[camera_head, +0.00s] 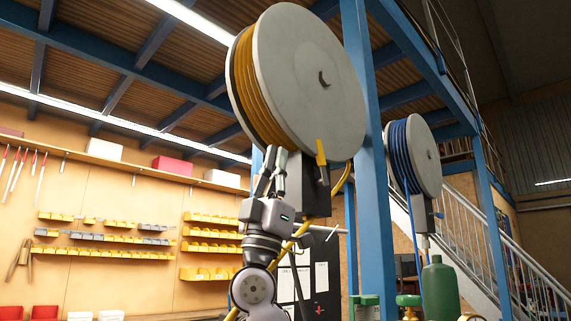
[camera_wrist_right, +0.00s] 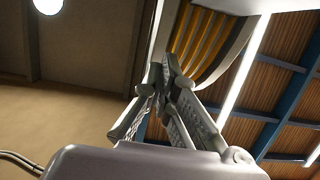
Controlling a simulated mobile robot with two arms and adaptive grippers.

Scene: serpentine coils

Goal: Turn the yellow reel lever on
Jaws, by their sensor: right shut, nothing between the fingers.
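The yellow reel (camera_head: 240,85) is a large pale disc drum wound with yellow hose, high in the middle of the head view. Its coils also show in the right wrist view (camera_wrist_right: 205,40). The yellow lever (camera_head: 320,152) points up on the grey box (camera_head: 312,184) under the drum. My right gripper (camera_head: 275,153) is shut and empty, fingers up, just left of the box and below the drum's coils. It appears apart from the lever. In the right wrist view the closed fingers (camera_wrist_right: 168,72) reach toward the drum. My left gripper is in neither view.
A blue post (camera_head: 366,130) stands right of the drum. A blue hose reel (camera_head: 412,155) hangs beyond it, above a green cylinder (camera_head: 440,285). Yellow hose (camera_head: 342,180) hangs beside the lever box. A wall with yellow bins (camera_head: 210,247) and shelves is behind, at left.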

